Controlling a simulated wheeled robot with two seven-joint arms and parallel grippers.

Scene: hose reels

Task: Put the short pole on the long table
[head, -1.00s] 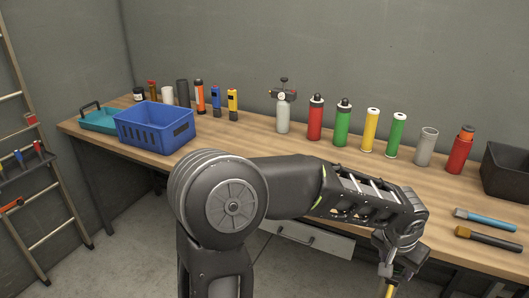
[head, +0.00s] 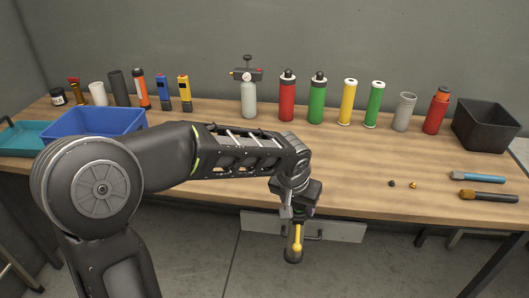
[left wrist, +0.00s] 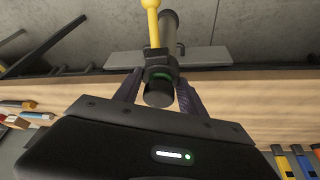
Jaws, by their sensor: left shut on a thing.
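The long table (head: 350,165) is a wooden-topped bench along the wall; it also shows in the left wrist view (left wrist: 255,95). My left gripper (head: 297,212) is shut on what looks like the short pole (head: 296,243), a dark grey cylinder with a yellow part along it. The pole hangs down in front of the table's front edge, its lower end over the floor. In the left wrist view the fingers (left wrist: 158,88) close around the pole's dark end (left wrist: 158,96), and the yellow part (left wrist: 151,25) points away. My right gripper is not in view.
A blue crate (head: 95,122) and teal tray (head: 25,138) stand at the left. Bottles and cylinders line the back, with a black bin (head: 487,125) at the right. Two small bits (head: 402,184) and two handled tools (head: 485,186) lie front right. The middle front is bare.

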